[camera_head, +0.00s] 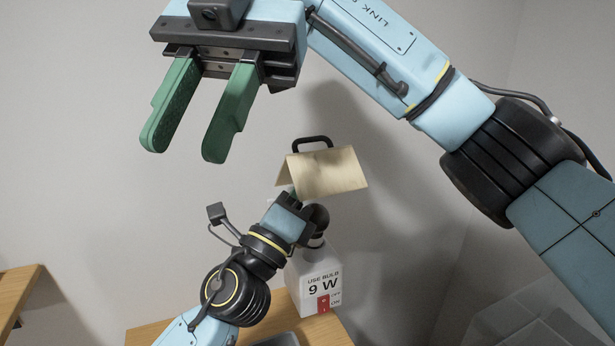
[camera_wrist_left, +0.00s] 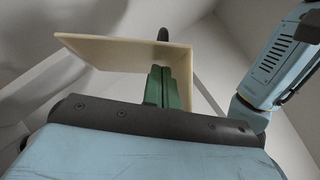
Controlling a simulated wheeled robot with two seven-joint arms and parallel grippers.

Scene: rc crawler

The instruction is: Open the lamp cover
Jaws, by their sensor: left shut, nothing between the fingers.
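The lamp has a white body (camera_head: 318,272) marked "USE BULB 9 W", with a red switch (camera_head: 323,304) on its front. Its cream, tent-shaped cover (camera_head: 330,172) with a black handle (camera_head: 312,141) sits above the body; my left wrist hides part of the space between them. My left gripper (camera_wrist_left: 168,82) is shut and empty, its green fingers together in front of the cover's underside (camera_wrist_left: 125,52) in the left wrist view. Whether they touch it, I cannot tell. In the head view its fingers are mostly hidden below the cover. My right gripper (camera_head: 183,150) is open and empty, high at upper left.
The lamp stands on a wooden table (camera_head: 150,335). A grey tray-like object (camera_head: 277,340) shows at the bottom edge. Another wooden surface (camera_head: 18,290) is at the far left.

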